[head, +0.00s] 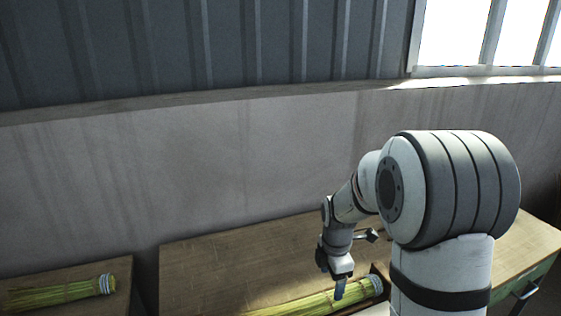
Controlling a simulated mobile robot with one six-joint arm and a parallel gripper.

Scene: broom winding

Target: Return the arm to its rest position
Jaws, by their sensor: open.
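My arm reaches from the right foreground toward the table. My gripper (339,290) points down at the table, close to the right end of a yellow-green bundle of broom straw (318,304). The gripper is open. Its blue tip overlaps the bundle in the picture, and I cannot tell whether it touches it. The bundle lies lengthwise near the bottom edge of the view, with a pale band at its right end. Its lower part is cut off by the frame and partly hidden by my arm.
The wooden table (215,262) has bare room left of and behind my gripper. Another straw bundle (62,291) lies on a separate wooden surface (112,267) at the left, across a gap. A stained wall (180,180) stands behind. A green drawer front (535,286) shows at the right.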

